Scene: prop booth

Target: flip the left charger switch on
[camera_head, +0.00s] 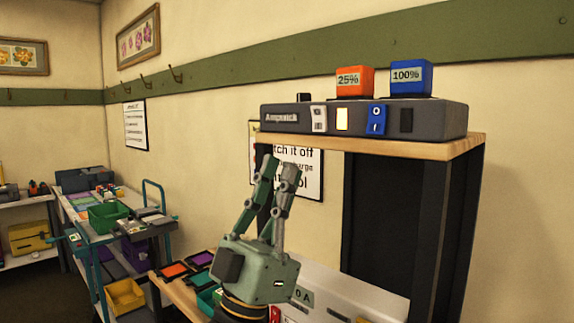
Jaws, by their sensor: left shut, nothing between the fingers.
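The grey charger (440,119) stands on the wooden top of a dark shelf stand. Its left switch (319,119) is a pale rocker, with a lit yellow lamp (342,120) just to its right. Its right switch (377,119) is a blue rocker beside a dark, unlit lamp (406,120). I cannot tell clearly which way the left rocker is tipped. My left gripper (280,167) is below and to the left of the charger, fingers pointing up, shut and empty. It appears apart from the charger. My right gripper is not in view.
An orange battery (355,82) marked 25% and a blue battery (411,78) marked 100% sit on the charger. The wooden shelf edge (400,147) juts out below it. A sign (308,180) hangs behind my gripper. A loaded cart (100,240) stands at the left.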

